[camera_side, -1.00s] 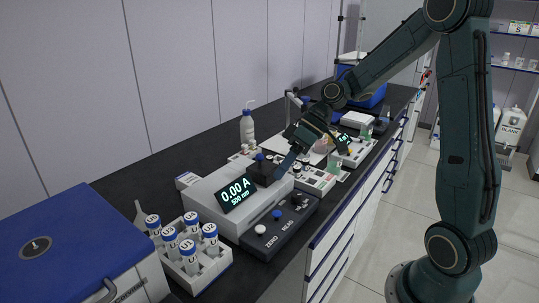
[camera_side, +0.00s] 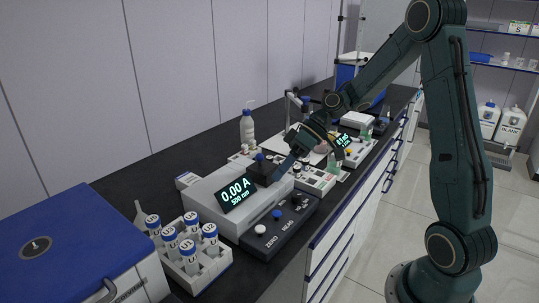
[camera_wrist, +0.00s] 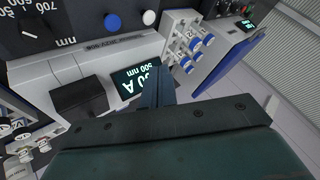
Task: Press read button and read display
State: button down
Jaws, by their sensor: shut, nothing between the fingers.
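The white photometer (camera_side: 210,190) stands on the dark bench, and its display (camera_side: 237,193) reads "0.00 A, 500 nm". On its dark front panel are the blue READ button (camera_side: 277,214), a white ZERO button (camera_side: 260,229) and a black knob (camera_side: 297,198). My gripper (camera_side: 281,173) is shut and empty, above the device beside the black sample housing (camera_side: 264,171). In the wrist view, the fingers (camera_wrist: 156,88) overlap the right part of the upside-down display (camera_wrist: 130,82). The blue button (camera_wrist: 113,21) and white button (camera_wrist: 149,18) are visible, apart from the fingers.
A rack of blue-capped vials (camera_side: 190,255) stands left of the panel, near a blue-lidded box (camera_side: 70,235). A wash bottle (camera_side: 247,127) and other instruments (camera_side: 315,178) stand behind. The floor right of the bench is clear around my base.

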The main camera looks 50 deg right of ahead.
send_near(274, 214)
jog(key=shift+w+a+f, duration=0.35)
jog(key=shift+a+f, duration=0.1)
jog(key=shift+a, duration=0.35)
jog(key=shift+w+a+f, duration=0.35)
jog(key=shift+a+f, duration=0.1)
jog(key=shift+a, duration=0.35)
jog(key=shift+w+a+f, duration=0.35)
jog(key=shift+a+f, duration=0.1)
jog(key=shift+a, duration=0.35)
jog(key=shift+f, duration=1.3)
dwell(2.0)
jog(key=shift+r, duration=1.35)
jog(key=shift+r, duration=0.1)
